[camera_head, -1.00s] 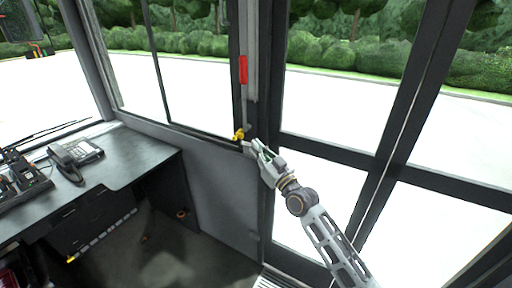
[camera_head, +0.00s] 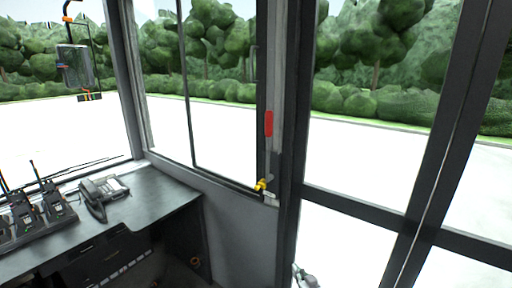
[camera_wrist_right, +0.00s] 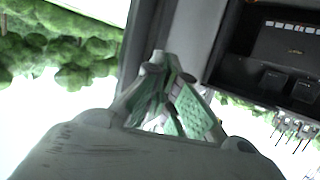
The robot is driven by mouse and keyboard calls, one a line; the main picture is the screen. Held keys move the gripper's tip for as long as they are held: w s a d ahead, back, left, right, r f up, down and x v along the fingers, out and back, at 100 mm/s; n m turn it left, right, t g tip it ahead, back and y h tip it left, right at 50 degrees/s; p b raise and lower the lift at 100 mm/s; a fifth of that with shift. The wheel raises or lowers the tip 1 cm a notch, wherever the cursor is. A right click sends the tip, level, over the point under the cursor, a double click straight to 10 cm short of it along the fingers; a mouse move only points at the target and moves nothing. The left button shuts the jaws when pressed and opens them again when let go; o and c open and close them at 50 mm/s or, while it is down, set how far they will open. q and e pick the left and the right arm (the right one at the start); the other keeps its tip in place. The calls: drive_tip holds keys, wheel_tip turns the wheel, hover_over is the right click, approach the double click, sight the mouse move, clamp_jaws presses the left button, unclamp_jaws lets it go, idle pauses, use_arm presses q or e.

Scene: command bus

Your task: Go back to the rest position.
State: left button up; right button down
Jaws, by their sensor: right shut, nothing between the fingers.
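My right gripper (camera_head: 304,278) shows only as a small part at the bottom edge of the head view, in front of the door frame. It fills the middle of the right wrist view (camera_wrist_right: 170,72), where its green-padded fingers meet at the tips with nothing held. It is below and apart from the yellow knob (camera_head: 262,185) and red handle (camera_head: 268,123) on the post. My left gripper is not in the head view.
A dark desk (camera_head: 155,205) stands at the left with a telephone (camera_head: 103,194) and radios in chargers (camera_head: 45,210). Glazed doors (camera_head: 350,235) with dark frames are at the right. A mirror (camera_head: 75,65) hangs outside at upper left.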

drive_tip(key=s+d+f+g+h, duration=0.1)
drive_tip(key=s+d+f+g, duration=0.15)
drive_tip(key=s+f, duration=0.6)
drive_tip(key=s+d+f+g+h+p, duration=0.15)
drive_tip(key=s+d+f, duration=0.35)
drive_tip(key=f, duration=0.7)
drive_tip(key=s+d+f+g+h, duration=0.1)
drive_tip(key=s+d+f+g, duration=0.1)
drive_tip(key=s+f, duration=0.75)
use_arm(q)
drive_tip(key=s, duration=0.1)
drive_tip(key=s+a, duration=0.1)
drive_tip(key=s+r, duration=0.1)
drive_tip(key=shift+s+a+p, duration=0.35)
use_arm(e)
drive_tip(key=s+d+f+g, duration=0.2)
drive_tip(key=s+f, duration=0.2)
drive_tip(key=s, duration=0.7)
drive_tip(key=s+d+f+g+h, duration=0.1)
drive_tip(key=s+f, duration=0.4)
drive_tip(key=s, duration=0.6)
drive_tip(key=s+d+f+g+h, duration=0.1)
drive_tip(key=s+d+f+g, duration=0.2)
drive_tip(key=s, duration=0.8)
drive_tip(key=shift+s+d+f+m, duration=0.2)
drive_tip(key=shift+d+f+m, duration=0.2)
drive_tip(key=shift+f, duration=0.55)
